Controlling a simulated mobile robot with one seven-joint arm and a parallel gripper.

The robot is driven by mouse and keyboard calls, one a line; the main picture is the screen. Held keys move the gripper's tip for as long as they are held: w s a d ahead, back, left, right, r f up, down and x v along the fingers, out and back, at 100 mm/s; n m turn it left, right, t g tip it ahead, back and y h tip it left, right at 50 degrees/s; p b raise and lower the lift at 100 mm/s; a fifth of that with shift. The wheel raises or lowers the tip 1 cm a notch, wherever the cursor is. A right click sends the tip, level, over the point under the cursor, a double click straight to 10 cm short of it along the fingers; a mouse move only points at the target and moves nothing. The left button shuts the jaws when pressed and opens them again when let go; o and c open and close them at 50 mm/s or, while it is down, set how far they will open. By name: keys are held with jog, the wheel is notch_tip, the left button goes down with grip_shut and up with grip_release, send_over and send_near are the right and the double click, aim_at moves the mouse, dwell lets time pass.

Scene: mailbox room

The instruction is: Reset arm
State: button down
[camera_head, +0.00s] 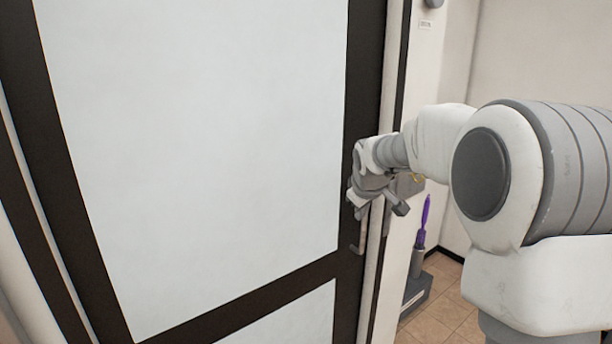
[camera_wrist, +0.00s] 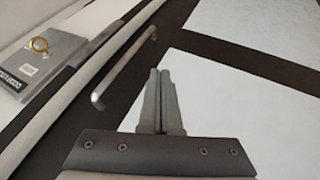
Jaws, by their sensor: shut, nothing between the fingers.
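My gripper (camera_wrist: 159,95) shows in the wrist view with its two fingers together and nothing between them. In the head view my arm reaches from the right towards the door edge, and the gripper end is partly hidden by my own wrist. The door (camera_head: 200,130) has dark frame bars and pale panels and fills the left and middle of the head view. Its bar handle (camera_head: 359,240) is just below my wrist. In the wrist view the handle (camera_wrist: 125,68) lies left of my fingers, apart from them.
A grey box (camera_wrist: 40,62) with a yellow ring-shaped item and a dark label is on the wall beside the door. A purple umbrella-like item (camera_head: 424,222) stands in a grey holder (camera_head: 416,263) at the lower right. Tiled floor (camera_head: 445,310) shows there.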

jog(key=s+a+r+m, duration=0.1)
jog(key=s+r+m, duration=0.15)
jog(key=s, duration=0.75)
jog(key=s+a+r+m, duration=0.1)
jog(key=s+r, duration=0.2)
jog(key=s, duration=0.7)
jog(key=s+f+m+g+y, duration=0.1)
jog(key=s+f+m, duration=0.2)
jog(key=s, duration=1.4)
jog(key=shift+s+a+f+g, duration=0.3)
jog(key=shift+a+f, duration=0.1)
jog(key=shift+f, duration=0.2)
